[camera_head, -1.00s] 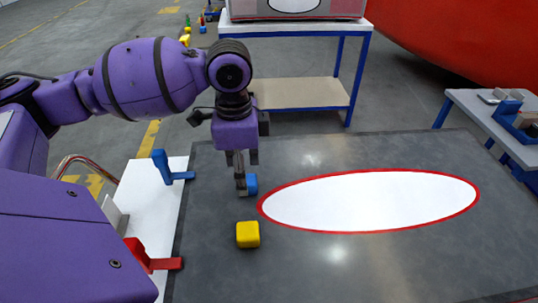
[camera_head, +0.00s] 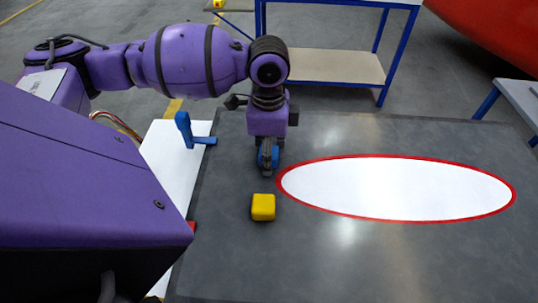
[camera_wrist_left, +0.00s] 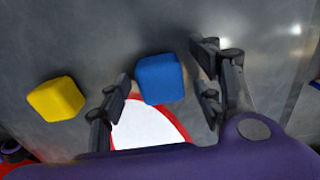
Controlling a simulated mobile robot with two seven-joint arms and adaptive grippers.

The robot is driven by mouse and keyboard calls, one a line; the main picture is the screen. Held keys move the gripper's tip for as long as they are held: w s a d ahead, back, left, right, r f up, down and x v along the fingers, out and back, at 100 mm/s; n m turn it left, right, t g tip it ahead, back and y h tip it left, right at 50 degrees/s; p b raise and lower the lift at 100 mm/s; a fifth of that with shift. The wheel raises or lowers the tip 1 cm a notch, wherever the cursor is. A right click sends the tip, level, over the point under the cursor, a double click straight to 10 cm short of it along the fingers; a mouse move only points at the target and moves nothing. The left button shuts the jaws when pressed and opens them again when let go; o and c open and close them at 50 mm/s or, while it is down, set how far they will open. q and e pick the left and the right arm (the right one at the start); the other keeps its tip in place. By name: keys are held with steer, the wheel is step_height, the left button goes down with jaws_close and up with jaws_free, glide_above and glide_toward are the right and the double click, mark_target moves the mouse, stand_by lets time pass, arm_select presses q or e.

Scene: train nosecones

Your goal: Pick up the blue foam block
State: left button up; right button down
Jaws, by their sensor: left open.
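The blue foam block (camera_wrist_left: 160,79) rests on the dark grey table and shows between the two fingers of my left gripper (camera_wrist_left: 163,85) in the left wrist view. My left gripper is open, with a finger on each side of the block. I cannot tell whether either finger touches it. In the head view my left gripper (camera_head: 268,165) points down at the table, and it hides most of the blue block behind its fingers. My right gripper is not in view.
A yellow block (camera_head: 263,207) sits close in front of my left gripper; it also shows in the left wrist view (camera_wrist_left: 56,98). A red-rimmed white oval (camera_head: 395,188) lies to the right. A blue bracket (camera_head: 190,132) stands on a white panel to the left.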

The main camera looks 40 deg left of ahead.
arm_select(q)
steer(key=shift+r, duration=0.1)
steer(key=c, duration=1)
steer(key=shift+c, duration=0.2)
